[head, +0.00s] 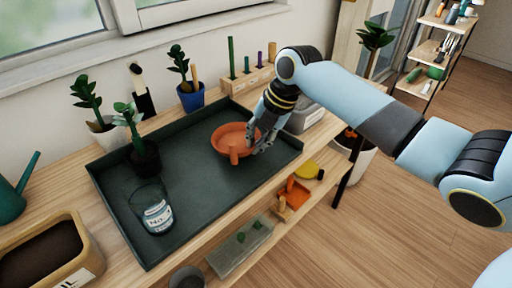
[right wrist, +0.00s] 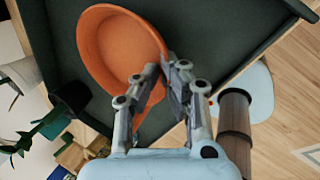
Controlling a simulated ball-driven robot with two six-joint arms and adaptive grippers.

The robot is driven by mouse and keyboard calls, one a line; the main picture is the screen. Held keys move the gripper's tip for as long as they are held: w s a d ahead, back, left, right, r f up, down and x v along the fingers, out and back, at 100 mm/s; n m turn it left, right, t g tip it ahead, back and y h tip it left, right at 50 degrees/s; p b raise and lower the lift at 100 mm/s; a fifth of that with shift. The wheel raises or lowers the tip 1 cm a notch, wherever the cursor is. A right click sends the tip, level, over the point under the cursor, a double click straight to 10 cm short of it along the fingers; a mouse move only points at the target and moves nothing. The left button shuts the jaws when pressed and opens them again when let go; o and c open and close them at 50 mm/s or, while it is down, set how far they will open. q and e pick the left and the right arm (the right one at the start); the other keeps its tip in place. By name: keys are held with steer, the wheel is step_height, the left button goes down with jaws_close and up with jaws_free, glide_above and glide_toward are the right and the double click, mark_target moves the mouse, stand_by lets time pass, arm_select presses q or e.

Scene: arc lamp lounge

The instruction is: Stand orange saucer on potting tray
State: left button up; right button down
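The orange saucer (head: 229,143) is a shallow round dish with a short stub at its near side. It looks about level over the right part of the dark green potting tray (head: 195,178); whether its base touches the tray floor is hard to tell. My right gripper (head: 257,142) is at the saucer's right edge, its fingers close together. In the right wrist view the saucer (right wrist: 112,45) lies between and beyond the fingertips (right wrist: 164,68), which look shut on its rim. The tray (right wrist: 200,25) shows around it there. My left gripper is not in view.
On the tray's left stand a dark-potted plant (head: 146,158) and a labelled glass jar (head: 154,212). A blue-potted plant (head: 190,97) and a peg block (head: 245,80) stand behind. A grey box (head: 303,118) is right of the tray. The tray's middle is clear.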

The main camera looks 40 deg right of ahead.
step_height(320, 180, down, 3)
steer(key=shift+r, duration=0.2)
steer(key=c, duration=1.8)
jaws_free()
steer(key=shift+o, duration=0.2)
steer(key=shift+s, duration=0.1)
steer(key=v, duration=1.2)
